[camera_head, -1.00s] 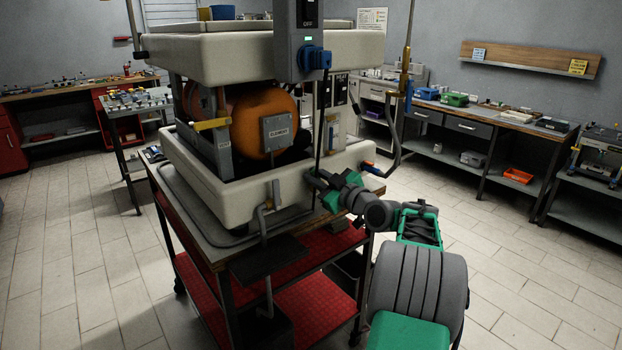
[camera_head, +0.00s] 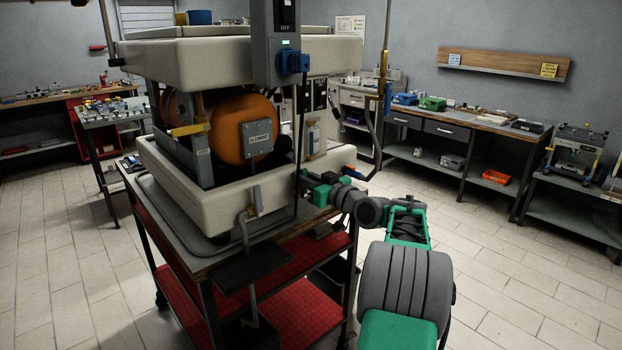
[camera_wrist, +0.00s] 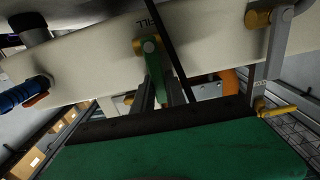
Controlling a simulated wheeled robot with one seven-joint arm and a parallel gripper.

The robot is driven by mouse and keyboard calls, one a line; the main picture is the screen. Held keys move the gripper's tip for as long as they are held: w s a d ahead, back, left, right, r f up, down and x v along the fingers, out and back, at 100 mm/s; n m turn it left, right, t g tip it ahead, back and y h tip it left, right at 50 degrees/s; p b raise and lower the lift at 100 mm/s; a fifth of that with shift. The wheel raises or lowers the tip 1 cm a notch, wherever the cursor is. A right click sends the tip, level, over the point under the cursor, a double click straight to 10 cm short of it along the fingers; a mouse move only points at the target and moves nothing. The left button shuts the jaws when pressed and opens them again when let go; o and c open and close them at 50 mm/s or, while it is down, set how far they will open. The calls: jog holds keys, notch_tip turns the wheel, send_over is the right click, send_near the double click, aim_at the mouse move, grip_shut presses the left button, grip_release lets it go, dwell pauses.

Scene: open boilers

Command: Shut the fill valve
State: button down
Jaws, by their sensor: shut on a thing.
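The fill valve shows in the wrist view as a brass body with a green lever (camera_wrist: 155,75), just below an upside-down "FILL" label on the cream boiler casing (camera_wrist: 95,50). My gripper (camera_wrist: 152,92) has its grey fingers on both sides of the lever and is shut on it. In the head view my gripper (camera_head: 308,188) is at the lower right side of the boiler (camera_head: 205,192). There its fingertips and the valve are too small and covered to make out clearly.
A thin dark vertical rod (camera_head: 301,130) runs close by my gripper. The boiler stands on a red-shelved cart (camera_head: 300,312). The tiled floor at right is free.

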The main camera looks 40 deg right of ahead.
jog(key=shift+d, duration=0.1)
jog(key=c, duration=1.4)
grip_release()
jog(key=shift+o, duration=0.2)
jog(key=s+b, duration=0.1)
jog(key=s, duration=0.6)
jog(key=shift+s+d, duration=0.35)
jog(key=shift+s, duration=0.05)
